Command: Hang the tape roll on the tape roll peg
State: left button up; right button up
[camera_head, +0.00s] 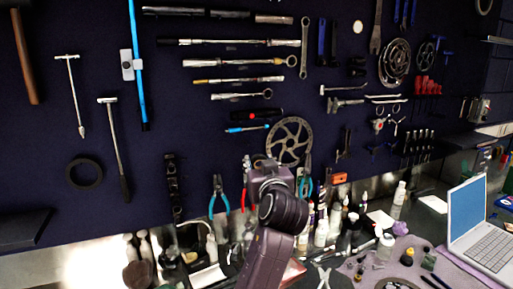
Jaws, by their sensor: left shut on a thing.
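My left gripper (268,176) is near the picture's middle, in front of the lower part of the dark tool wall. I see it from behind, at the end of my arm. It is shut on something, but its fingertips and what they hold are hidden. A flat black ring (84,186) hangs against the wall at the left. I cannot tell whether it is the tape roll. No tape roll peg can be made out clearly. My right gripper is not in view.
A toothed disc (289,121) hangs just above my left gripper. Pliers with blue handles (218,196) hang to its left. Bottles (321,231) and small tools crowd the bench below, and a laptop (483,225) stands at the right. The wall between the black ring and the pliers is partly bare.

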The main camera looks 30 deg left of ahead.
aim_at(247, 144)
pick_arm(q)
jog(key=shift+w+a+r, duration=0.15)
jog(key=shift+w+r, duration=0.05)
jog(key=shift+r, duration=0.35)
jog(key=shift+w+a+r, duration=0.15)
jog(key=shift+w+r, duration=0.05)
jog(key=shift+r, duration=0.35)
jog(key=shift+s+a+x, duration=0.2)
jog(key=shift+a+x, duration=0.05)
jog(key=shift+x, duration=1.1)
jog(key=shift+s+a+x, duration=0.15)
jog(key=shift+a+x, duration=0.1)
jog(key=shift+x, duration=1.05)
jog(key=shift+s+a+x, duration=0.2)
jog(key=shift+a+x, duration=0.05)
jog(key=shift+x, duration=1.1)
jog(key=shift+a+f, duration=0.1)
jog(key=o, duration=1.1)
jog(key=shift+o, duration=0.2)
